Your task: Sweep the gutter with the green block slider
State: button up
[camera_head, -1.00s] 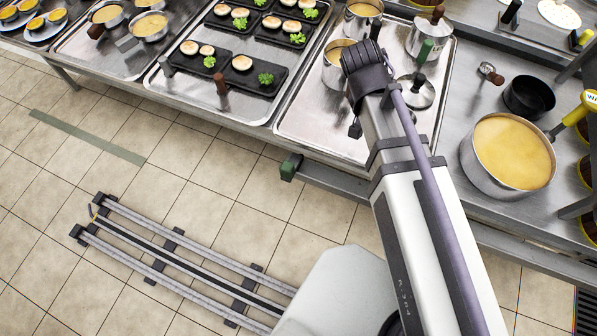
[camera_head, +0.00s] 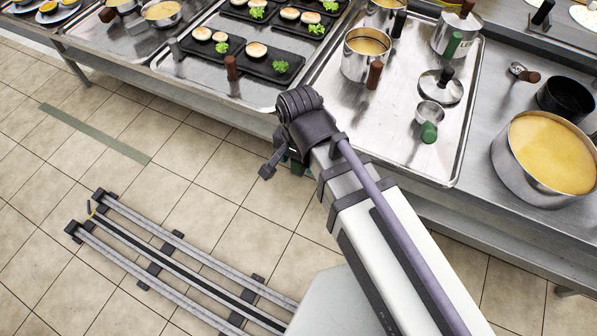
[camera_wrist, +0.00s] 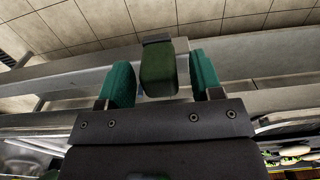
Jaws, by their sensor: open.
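The green block slider (camera_wrist: 158,75) is a dark green upright block with a grey cap-like piece at its far end. In the wrist view it stands between the two teal fingers of my gripper (camera_wrist: 162,66). The gripper is open, with a gap visible on each side of the block. The long grey metal bars of the gutter (camera_wrist: 265,48) run across the wrist view behind the fingers. In the head view my wrist is at the counter's front edge and hides most of the slider and fingers.
The steel counter above the edge holds a tray (camera_head: 440,165) with pots and a green-handled ladle (camera_head: 429,130). A large pot of yellow liquid (camera_head: 545,160) stands at the right. Black plates with food (camera_head: 272,68) lie left of the wrist.

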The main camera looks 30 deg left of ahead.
jog(key=shift+f, duration=0.85)
jog(key=shift+r, duration=0.15)
grip_shut()
